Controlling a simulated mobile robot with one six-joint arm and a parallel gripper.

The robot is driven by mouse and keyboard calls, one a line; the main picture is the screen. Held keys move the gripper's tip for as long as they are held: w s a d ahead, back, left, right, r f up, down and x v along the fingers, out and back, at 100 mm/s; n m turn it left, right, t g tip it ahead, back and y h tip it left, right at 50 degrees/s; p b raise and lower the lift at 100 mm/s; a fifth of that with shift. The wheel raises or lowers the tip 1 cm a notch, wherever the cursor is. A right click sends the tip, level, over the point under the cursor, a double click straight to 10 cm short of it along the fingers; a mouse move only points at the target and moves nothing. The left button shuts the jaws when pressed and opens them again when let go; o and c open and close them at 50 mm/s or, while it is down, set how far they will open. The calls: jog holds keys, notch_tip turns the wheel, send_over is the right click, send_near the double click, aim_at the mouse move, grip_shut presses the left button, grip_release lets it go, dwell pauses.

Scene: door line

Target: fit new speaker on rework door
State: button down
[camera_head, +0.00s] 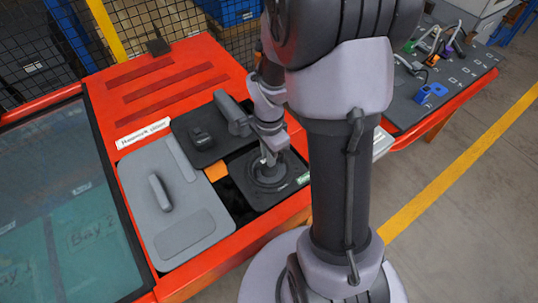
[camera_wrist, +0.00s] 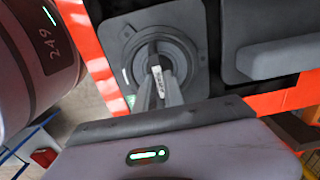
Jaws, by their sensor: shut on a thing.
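A black square speaker (camera_head: 287,187) with a round cone lies at the right of the red bench, over a dark opening (camera_head: 233,196) in it. In the wrist view the speaker (camera_wrist: 118,52) shows its rings and a green label at its edge. My gripper (camera_head: 267,158) comes down over the speaker's middle. In the wrist view its fingers (camera_wrist: 157,82) are closed together on the raised centre of the speaker. I cannot tell whether the speaker rests flat or is held slightly raised. A grey door panel (camera_head: 190,218) with a handle lies to its left.
A black panel (camera_head: 183,130) with a raised block lies behind the speaker, with an orange piece (camera_head: 216,171) beside it. A glass-topped bay (camera_head: 60,220) is at left. A dark board (camera_head: 425,100) with coloured connectors stands at right. Mesh fencing is behind.

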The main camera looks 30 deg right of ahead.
jog(key=shift+s+f, duration=0.1)
jog(key=c, duration=1.4)
grip_release()
jog(key=shift+o, duration=0.2)
notch_tip(320, 180, up, 18)
jog(key=p, duration=0.6)
jog(key=shift+f+p, duration=0.25)
jog(key=shift+p, duration=0.1)
